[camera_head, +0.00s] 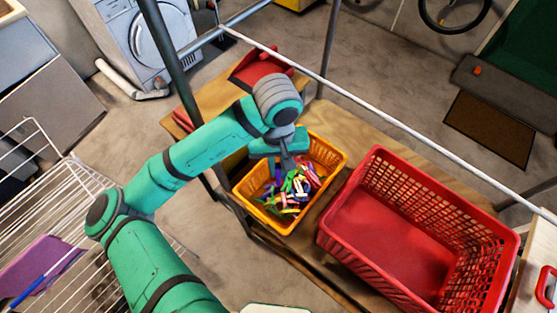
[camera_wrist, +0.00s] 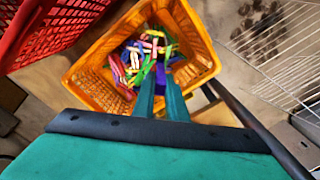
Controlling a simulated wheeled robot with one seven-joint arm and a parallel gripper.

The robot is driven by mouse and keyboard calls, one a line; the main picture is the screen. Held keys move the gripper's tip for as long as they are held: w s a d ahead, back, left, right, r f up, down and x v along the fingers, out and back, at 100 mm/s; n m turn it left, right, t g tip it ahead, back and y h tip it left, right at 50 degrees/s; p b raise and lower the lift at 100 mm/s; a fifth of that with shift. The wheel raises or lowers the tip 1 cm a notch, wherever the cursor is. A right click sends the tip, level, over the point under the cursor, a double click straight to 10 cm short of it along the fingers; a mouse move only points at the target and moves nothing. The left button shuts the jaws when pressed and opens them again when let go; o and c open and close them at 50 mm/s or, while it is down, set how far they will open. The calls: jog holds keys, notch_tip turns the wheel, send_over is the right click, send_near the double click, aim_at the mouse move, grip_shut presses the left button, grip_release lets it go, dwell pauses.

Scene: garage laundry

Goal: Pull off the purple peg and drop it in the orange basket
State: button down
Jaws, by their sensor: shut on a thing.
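The orange basket (camera_head: 262,216) stands on a wooden surface and holds a pile of mixed coloured pegs (camera_head: 297,193). My gripper (camera_head: 288,166) points down over the basket, above the pile. In the wrist view its two fingers (camera_wrist: 161,88) are close together, shut on the purple peg (camera_wrist: 160,77), which shows between the tips. The basket (camera_wrist: 205,58) fills the middle of the wrist view, with the heap of pegs just beyond the fingers. In the head view the fingertips overlap the pile, so the exact gap above it is hard to tell.
A large red basket (camera_head: 347,232) stands close to the right of the orange one. A white line (camera_head: 390,122) crosses above, with a dark metal frame post (camera_head: 330,45) behind. A white wire rack (camera_head: 90,185) stands at the left. A red thing (camera_head: 262,66) lies behind my arm.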

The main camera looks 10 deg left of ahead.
jog(key=shift+s+f, duration=0.15)
jog(key=shift+f, duration=4.3)
jog(key=c, duration=1.7)
grip_release()
notch_tip(320, 180, up, 11)
jog(key=shift+f, duration=0.1)
